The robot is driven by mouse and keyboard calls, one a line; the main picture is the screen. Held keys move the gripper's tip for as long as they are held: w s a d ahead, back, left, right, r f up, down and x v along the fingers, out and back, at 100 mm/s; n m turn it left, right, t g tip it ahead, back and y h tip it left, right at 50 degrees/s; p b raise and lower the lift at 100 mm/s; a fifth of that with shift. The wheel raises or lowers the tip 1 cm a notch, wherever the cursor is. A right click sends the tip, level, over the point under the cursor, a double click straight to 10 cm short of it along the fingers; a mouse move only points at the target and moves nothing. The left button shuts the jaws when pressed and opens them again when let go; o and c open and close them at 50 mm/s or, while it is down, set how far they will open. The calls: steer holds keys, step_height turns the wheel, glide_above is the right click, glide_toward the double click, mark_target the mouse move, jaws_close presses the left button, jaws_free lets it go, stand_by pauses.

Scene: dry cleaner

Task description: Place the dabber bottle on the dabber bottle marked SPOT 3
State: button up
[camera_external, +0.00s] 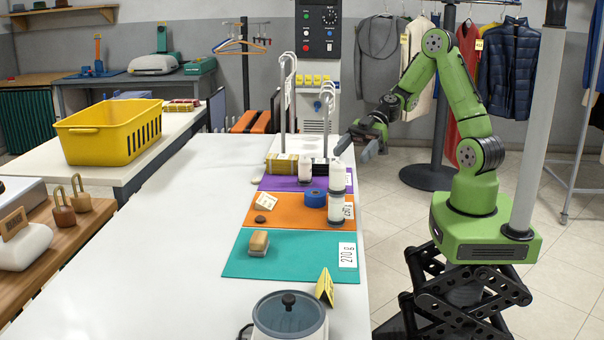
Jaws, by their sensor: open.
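Several white dabber bottles stand near the table's right edge. One bottle (305,171) is at the back on the purple mat. A second bottle (336,208) stands upright on the orange mat near its label card. A third bottle (337,177) shows directly above the second in the picture; I cannot tell whether it rests on it or stands behind it. The lettering on the bottles is too small to read, so I cannot tell which is SPOT 3. My gripper (354,150) is open and empty, just above and right of the third bottle, apart from it.
A blue tape roll (315,198) sits beside the bottles on the orange mat (290,217). A wood-handled brush (258,243) lies on the teal mat (300,262). Metal posts (283,105) and stacked bundles (283,165) stand behind. The white table's left side (190,240) is clear.

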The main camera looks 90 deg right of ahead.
steer(key=s+a+m+g+h, duration=0.2)
steer(key=s+g+h, duration=0.2)
steer(key=s+h, duration=0.3)
steer(key=s+d+r+m+t+h, duration=0.1)
steer(key=s+d+r+m+h, duration=0.1)
steer(key=s, duration=0.4)
steer(key=s+d+r+m+t+h, duration=0.1)
steer(key=s+d+r+m+h, duration=0.1)
steer(key=m, duration=0.5)
steer(key=s+d+r, duration=0.1)
steer(key=s+r, duration=0.1)
steer(key=s, duration=0.1)
steer(key=shift+s+r, duration=0.2)
steer(key=shift+s, duration=0.15)
